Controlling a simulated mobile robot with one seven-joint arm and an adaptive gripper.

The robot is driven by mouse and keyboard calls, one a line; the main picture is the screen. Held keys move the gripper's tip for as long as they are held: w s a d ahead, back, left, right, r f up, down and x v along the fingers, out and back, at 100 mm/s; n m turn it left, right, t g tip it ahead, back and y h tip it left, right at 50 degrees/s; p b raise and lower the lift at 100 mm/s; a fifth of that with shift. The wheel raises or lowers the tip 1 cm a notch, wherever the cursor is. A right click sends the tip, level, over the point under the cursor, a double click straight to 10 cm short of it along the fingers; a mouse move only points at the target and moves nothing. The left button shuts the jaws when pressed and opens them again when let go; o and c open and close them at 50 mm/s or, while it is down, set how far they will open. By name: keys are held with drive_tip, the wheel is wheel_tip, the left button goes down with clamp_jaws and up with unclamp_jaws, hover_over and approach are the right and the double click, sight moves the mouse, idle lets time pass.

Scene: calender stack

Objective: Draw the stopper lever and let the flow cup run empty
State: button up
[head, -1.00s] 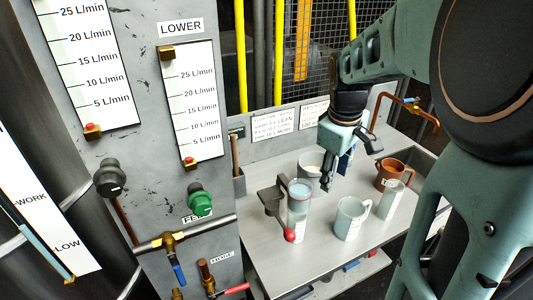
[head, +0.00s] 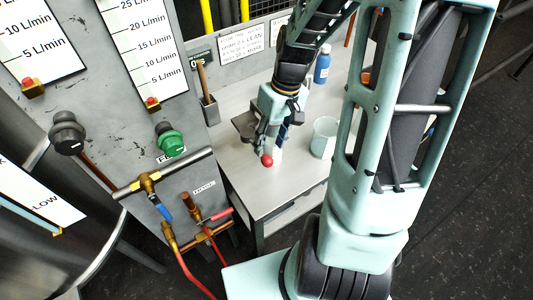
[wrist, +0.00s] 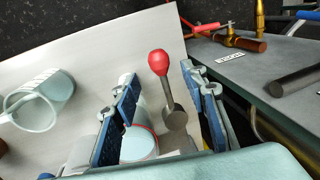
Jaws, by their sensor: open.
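The stopper lever's red knob (head: 267,160) sticks out below my gripper (head: 270,134) in the head view. In the wrist view the red knob (wrist: 158,62) and its grey rod lie between the two blue-padded fingers of my gripper (wrist: 163,82). The fingers are apart, and neither visibly grips the knob. The flow cup (wrist: 139,147) shows in the wrist view, with a red-edged rim and a pale blue inside, partly behind the left finger. In the head view my gripper hides most of it. Its dark bracket (head: 244,122) stands to the left of my gripper.
A pale jug (head: 324,138) stands right of my gripper; it also shows in the wrist view (wrist: 40,103). A blue bottle (head: 322,64) stands farther back. A panel with a green knob (head: 170,141), valves and red hoses is at left. The front of the table (head: 250,192) is clear.

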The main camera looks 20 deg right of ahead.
sight(267, 156)
drive_tip(key=f, duration=0.2)
drive_tip(key=a+f, duration=0.1)
drive_tip(key=f, duration=0.2)
drive_tip(key=shift+s+f, duration=0.1)
drive_tip(key=shift+f, duration=0.15)
drive_tip(key=shift+c, duration=0.3)
clamp_jaws()
